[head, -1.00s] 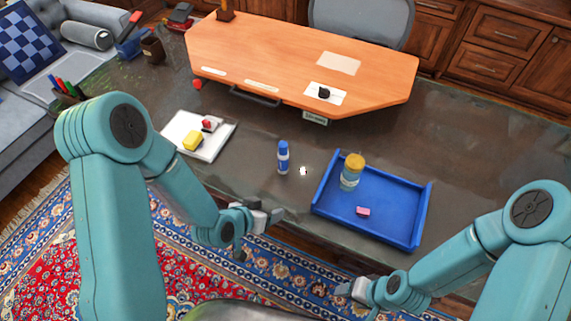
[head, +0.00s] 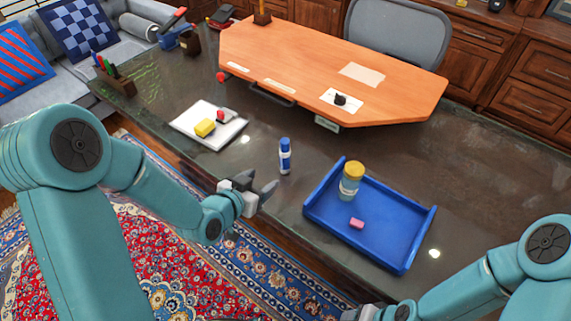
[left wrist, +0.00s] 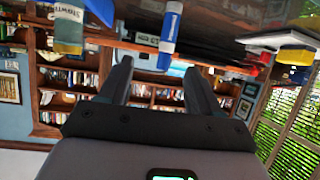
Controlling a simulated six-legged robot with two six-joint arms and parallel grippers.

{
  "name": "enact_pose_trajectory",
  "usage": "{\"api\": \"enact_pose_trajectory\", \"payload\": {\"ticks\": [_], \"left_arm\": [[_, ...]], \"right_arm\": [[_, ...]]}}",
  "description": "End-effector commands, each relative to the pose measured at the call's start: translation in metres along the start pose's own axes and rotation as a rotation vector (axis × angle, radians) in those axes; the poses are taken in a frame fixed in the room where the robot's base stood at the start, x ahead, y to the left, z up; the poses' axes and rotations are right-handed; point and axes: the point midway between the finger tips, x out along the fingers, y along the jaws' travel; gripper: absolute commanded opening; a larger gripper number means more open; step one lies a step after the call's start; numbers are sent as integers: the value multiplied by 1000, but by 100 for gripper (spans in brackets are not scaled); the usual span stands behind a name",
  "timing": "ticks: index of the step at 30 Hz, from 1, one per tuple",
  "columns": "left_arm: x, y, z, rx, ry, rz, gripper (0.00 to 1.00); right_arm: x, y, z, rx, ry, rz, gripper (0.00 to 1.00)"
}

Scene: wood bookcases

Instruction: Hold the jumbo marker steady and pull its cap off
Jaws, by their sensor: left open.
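The jumbo marker (head: 285,156), blue with a white band, stands upright on the dark desk top, left of the blue tray. It also shows upside down in the left wrist view (left wrist: 171,35), ahead of the fingers. My left gripper (head: 264,189) is open and empty, just left of and nearer than the marker, not touching it. Its two spread fingers show in the left wrist view (left wrist: 157,68). My right gripper (head: 360,313) is only partly in view at the bottom edge; its fingers are cut off.
The blue tray (head: 414,236) holds a yellow-lidded jar (head: 350,181) and a pink eraser (head: 357,223). A white board (head: 184,122) with a yellow sponge (head: 205,128) lies to the left. An orange desktop panel (head: 310,72) is behind. The desk around the marker is clear.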

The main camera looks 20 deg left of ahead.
Motion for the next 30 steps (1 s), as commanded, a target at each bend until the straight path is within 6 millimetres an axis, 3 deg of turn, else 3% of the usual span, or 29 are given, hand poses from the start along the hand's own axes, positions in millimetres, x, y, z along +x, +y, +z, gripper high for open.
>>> {"api": "enact_pose_trajectory", "payload": {"ticks": [6,11,24,30], "left_arm": [[1,-16,-5,11,44,-32,63],[7,-21,-6,12,49,-36,63],[98,-23,-12,11,48,-38,63],[114,-22,-14,10,48,-38,63]], "right_arm": [[16,6,0,0,0,0,63],[16,6,0,0,0,0,63],[1,0,0,0,0,0,63],[-2,-1,0,0,0,0,63]]}}
